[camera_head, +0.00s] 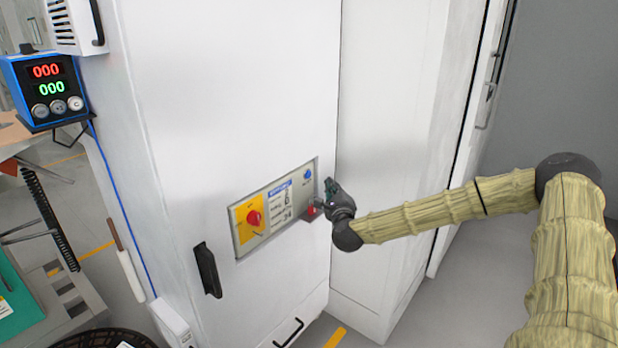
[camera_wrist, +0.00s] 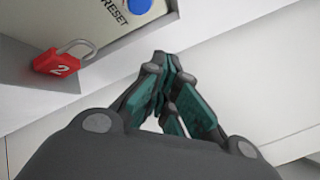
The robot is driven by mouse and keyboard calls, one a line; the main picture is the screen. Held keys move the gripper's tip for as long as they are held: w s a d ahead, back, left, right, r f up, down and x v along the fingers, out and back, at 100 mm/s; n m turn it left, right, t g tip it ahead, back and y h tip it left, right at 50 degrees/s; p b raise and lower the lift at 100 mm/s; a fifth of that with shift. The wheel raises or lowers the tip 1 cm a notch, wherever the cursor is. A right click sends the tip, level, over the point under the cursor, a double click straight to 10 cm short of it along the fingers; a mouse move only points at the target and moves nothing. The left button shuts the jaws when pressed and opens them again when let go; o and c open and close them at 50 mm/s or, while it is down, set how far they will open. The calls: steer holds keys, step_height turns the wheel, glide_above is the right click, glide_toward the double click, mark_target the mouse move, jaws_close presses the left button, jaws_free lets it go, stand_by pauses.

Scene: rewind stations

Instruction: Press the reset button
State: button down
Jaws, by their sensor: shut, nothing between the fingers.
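The blue reset button (camera_head: 308,174) sits at the upper right of a grey control panel (camera_head: 268,239) on the white cabinet. In the wrist view the blue button (camera_wrist: 138,6) is cut off by the top edge, above the word RESET. My gripper (camera_head: 328,184) is just right of the panel's edge in the head view. In the wrist view my gripper (camera_wrist: 161,60) has its fingertips together and empty, below and to the right of the button. The fingertips look apart from the button; the exact gap cannot be told.
A red padlock marked 2 (camera_wrist: 57,62) hangs at the panel's lower edge. A red rotary switch (camera_head: 254,217) on a yellow plate is at the panel's left. A black handle (camera_head: 207,270) stands out from the cabinet. A blue counter box (camera_head: 47,88) is at the far left.

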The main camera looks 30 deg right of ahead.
steer(key=shift+w+a+b, duration=0.3)
steer(key=shift+w, duration=0.45)
steer(key=shift+w+a+b, duration=0.3)
steer(key=shift+w+a, duration=0.05)
steer(key=shift+w, duration=0.4)
steer(key=shift+w+a+b, duration=0.3)
steer(key=shift+w, duration=0.45)
steer(key=shift+w, duration=0.15)
steer(key=shift+w+a+b, duration=0.2)
steer(key=shift+w+b, duration=0.05)
steer(key=shift+b, duration=0.25)
steer(key=shift+w+a+r+b, duration=0.1)
steer(key=shift+w+a+b, duration=0.05)
steer(key=shift+w+b, duration=0.2)
stand_by(0.4)
steer(key=shift+s, duration=0.15)
steer(key=shift+s+d, duration=0.35)
steer(key=shift+s, duration=0.3)
stand_by(0.3)
steer(key=shift+s+d, duration=0.3)
steer(key=shift+s, duration=0.45)
steer(key=shift+s+d, duration=0.35)
steer(key=shift+s, duration=0.45)
steer(key=shift+s+d, duration=0.3)
steer(key=shift+s, duration=0.45)
